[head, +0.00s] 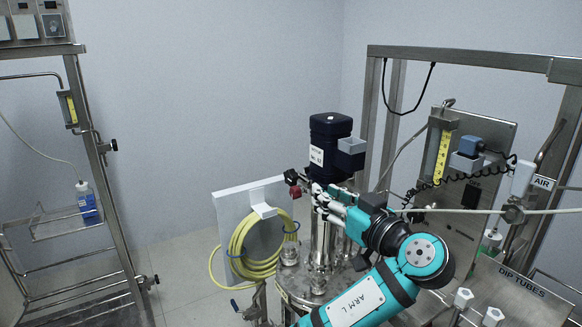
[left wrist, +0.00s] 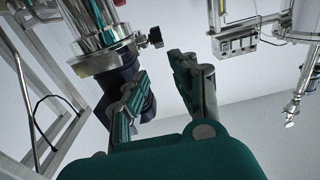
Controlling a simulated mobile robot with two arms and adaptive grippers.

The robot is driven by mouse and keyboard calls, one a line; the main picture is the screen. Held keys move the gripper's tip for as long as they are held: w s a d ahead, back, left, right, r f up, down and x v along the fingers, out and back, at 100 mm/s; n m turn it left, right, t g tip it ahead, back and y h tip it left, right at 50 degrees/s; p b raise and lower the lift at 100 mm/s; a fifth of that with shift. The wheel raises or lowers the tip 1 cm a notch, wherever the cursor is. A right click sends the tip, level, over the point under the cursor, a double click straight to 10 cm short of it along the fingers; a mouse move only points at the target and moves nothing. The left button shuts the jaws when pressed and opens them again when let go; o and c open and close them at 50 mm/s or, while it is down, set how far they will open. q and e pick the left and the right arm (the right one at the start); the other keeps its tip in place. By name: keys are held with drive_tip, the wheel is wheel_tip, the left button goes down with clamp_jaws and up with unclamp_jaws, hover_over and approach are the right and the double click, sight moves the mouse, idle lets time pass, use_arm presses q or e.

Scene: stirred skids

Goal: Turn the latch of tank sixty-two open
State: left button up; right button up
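Tank sixty-two (head: 325,245) is a steel vessel topped by a dark blue motor (head: 330,128) whose label appears to read 62. A small black knob (head: 291,177) and a red piece (head: 295,191) stick out left of the motor's base; I cannot tell for sure which is the latch. My left gripper (head: 319,196) is at the tank's neck, just right of them. In the left wrist view its fingers (left wrist: 160,74) are apart with nothing between them. A dark knob on a short stem (left wrist: 155,38) shows there beyond the fingertips, apart from them. My right gripper is not in view.
A coiled yellow hose (head: 240,249) hangs on a white panel (head: 225,212) left of the tank. A steel frame with gauge and panel (head: 490,140) stands at right. A steel rack (head: 100,180) with a blue bottle (head: 86,200) is at left. Floor between is clear.

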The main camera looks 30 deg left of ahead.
sight(293, 172)
use_arm(q)
drive_tip(key=p+x, duration=0.5)
drive_tip(key=x, duration=0.9)
drive_tip(key=shift+w+a, duration=0.1)
clamp_jaws()
